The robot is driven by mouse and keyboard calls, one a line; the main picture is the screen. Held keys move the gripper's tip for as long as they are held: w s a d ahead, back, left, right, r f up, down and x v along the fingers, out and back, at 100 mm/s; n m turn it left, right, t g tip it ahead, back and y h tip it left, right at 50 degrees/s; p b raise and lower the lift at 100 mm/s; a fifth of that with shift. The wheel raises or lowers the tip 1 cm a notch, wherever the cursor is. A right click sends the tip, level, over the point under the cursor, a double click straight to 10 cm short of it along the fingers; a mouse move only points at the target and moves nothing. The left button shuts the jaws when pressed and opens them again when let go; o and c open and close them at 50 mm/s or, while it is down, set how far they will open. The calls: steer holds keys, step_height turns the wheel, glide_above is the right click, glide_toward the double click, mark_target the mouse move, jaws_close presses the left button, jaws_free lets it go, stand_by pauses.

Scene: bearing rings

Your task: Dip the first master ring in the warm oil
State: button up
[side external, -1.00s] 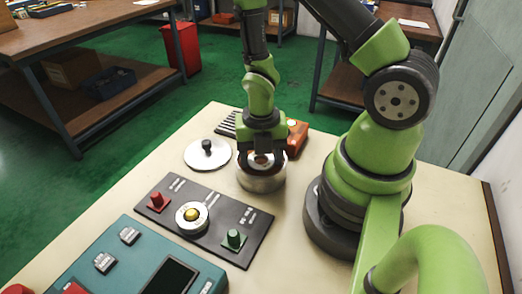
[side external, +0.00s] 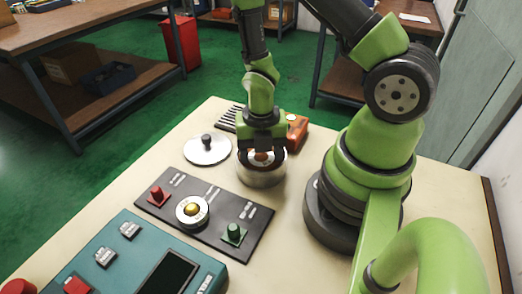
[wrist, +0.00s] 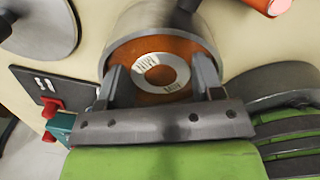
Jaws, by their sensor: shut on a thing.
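The first master ring, a pale ring with dark lettering (wrist: 147,62), sits between the two fingers of my gripper (wrist: 160,78) in the wrist view. My gripper (side external: 262,149) is shut on it, inside the mouth of the round metal pot (side external: 261,177) in the side view. Orange-brown oil (wrist: 187,47) shows around the ring inside the pot wall. How deep the ring sits in the oil cannot be told. My gripper hides part of the pot's far rim in the side view.
A round metal lid with a black knob (side external: 207,149) lies left of the pot. A dark panel (side external: 205,210) with red, brass and green parts lies in front. A teal console (side external: 130,245) fills the near left. An orange device (side external: 297,131) stands behind the pot.

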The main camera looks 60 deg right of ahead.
steer(key=shift+f, duration=0.6)
stand_by(0.5)
steer(key=shift+r, duration=0.15)
stand_by(2.6)
steer(key=shift+r, duration=2.95)
steer(key=shift+r, duration=1)
